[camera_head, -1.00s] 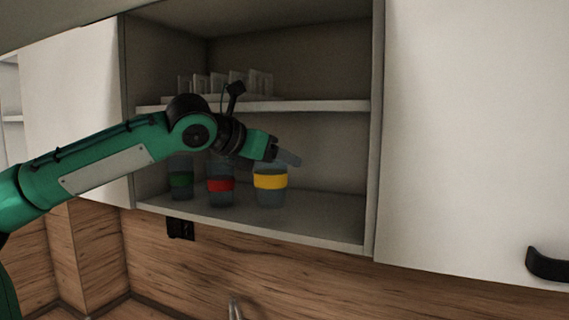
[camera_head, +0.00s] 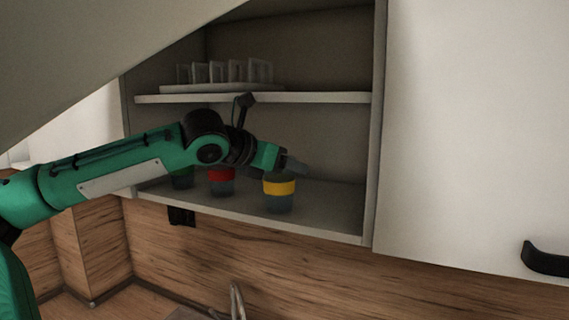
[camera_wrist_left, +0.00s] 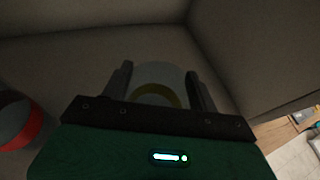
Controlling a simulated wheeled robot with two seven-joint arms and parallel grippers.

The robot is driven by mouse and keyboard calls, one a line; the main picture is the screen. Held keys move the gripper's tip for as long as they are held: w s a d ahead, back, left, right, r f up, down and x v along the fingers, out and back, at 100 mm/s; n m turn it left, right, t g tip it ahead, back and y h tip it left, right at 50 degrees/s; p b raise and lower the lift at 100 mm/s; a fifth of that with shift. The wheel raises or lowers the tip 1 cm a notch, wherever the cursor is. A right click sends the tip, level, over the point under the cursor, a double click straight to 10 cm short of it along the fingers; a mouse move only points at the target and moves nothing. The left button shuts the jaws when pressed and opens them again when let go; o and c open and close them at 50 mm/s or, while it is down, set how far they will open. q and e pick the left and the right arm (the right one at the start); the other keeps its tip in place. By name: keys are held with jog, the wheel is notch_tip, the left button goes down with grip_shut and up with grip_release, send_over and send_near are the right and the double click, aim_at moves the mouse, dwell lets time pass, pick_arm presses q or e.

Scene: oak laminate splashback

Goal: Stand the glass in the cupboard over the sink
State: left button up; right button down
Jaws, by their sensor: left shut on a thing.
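A clear grey glass with a yellow band (camera_head: 279,188) is upright in the open cupboard (camera_head: 372,150), over the lower shelf near its front edge. I cannot tell whether its base touches the shelf. My left gripper (camera_head: 293,165) is shut on its upper part. In the left wrist view the glass (camera_wrist_left: 158,78) shows between the two fingers (camera_wrist_left: 158,88), its yellow band partly hidden by the gripper body. My right gripper is not in view.
A red-banded glass (camera_head: 221,184) and a green-banded glass (camera_head: 182,181), partly hidden by my arm, stand to the left. Clear upright pieces (camera_head: 231,72) stand on the upper shelf (camera_head: 320,97). Bare shelf lies to the right. A pale panel (camera_head: 80,60) covers the upper left.

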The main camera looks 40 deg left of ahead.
pick_arm(q)
jog(key=o, duration=1.5)
jog(key=shift+f, duration=0.1)
jog(key=shift+o, duration=0.2)
jog(key=shift+s+r, duration=0.3)
jog(key=shift+s, duration=0.05)
jog(key=b+v, duration=0.5)
jog(key=v, duration=0.6)
jog(key=shift+s, duration=0.15)
